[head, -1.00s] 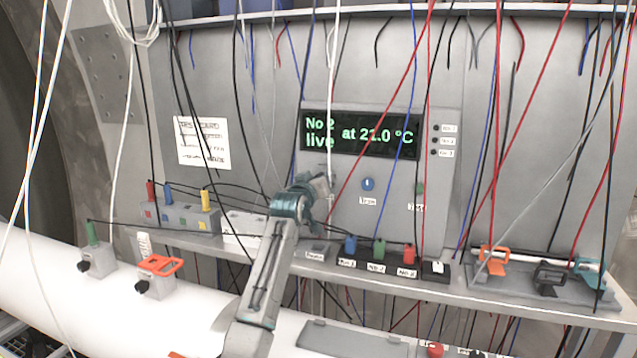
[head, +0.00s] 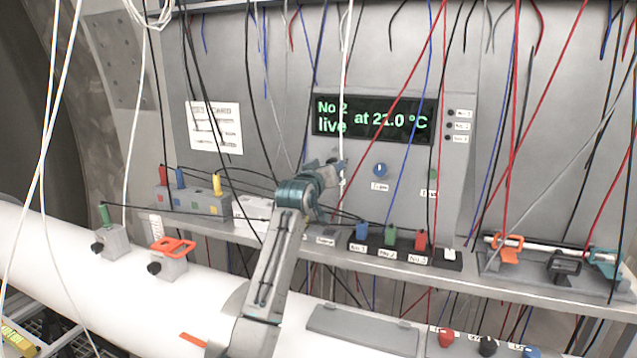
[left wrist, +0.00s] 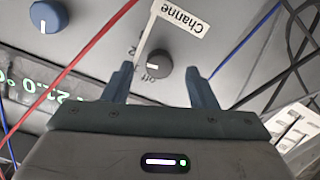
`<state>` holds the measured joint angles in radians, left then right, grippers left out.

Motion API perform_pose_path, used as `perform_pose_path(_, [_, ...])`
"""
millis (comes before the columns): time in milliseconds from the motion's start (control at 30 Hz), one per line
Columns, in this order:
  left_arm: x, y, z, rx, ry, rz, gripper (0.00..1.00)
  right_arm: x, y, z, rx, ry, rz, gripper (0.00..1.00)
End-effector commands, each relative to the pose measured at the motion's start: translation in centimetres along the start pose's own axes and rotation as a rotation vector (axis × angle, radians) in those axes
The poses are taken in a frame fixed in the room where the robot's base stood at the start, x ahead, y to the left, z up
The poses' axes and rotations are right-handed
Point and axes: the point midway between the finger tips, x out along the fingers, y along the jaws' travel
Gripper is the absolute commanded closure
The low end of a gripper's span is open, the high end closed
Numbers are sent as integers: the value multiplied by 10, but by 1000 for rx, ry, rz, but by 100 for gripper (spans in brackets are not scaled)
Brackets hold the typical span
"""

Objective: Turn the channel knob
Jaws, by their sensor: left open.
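The channel knob (left wrist: 158,67) is a small dark grey dial on the grey panel, in the left wrist view. A white label reading "Channe" and the marks "2" and "off" are beside it. In the head view my left gripper (head: 333,171) is at the panel just below the display (head: 374,120), which reads "No 2 live at 21.0 °C". There it hides most of the knob area. My right gripper is not in view.
A blue knob (head: 380,170) sits right of the gripper. Loose wires hang across the panel. Below is a shelf (head: 400,272) with a dark block of coloured plugs (head: 391,236) and a clamp rack at right. A white pipe (head: 60,260) runs in front.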

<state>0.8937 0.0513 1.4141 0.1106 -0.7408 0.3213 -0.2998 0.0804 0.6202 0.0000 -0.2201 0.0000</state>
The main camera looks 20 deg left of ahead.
Motion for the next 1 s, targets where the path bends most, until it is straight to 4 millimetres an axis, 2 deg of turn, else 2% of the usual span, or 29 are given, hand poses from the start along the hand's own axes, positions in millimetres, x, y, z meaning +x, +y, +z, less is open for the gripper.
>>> perform_pose_path(33, [-10, -2, 4, 1, 3, 1, 48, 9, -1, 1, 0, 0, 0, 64])
perform_pose_path(200, [-40, -2, 4, 2, 3, 0, 48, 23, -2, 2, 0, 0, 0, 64])
perform_pose_path(433, [-71, -1, 3, 1, 0, 0, 48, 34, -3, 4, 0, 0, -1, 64])
perform_pose_path(600, [-80, -1, 2, 1, -2, -1, 48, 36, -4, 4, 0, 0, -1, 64])
perform_pose_path(1000, [-81, 0, 1, 1, -2, -1, 48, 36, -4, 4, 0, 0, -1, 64])
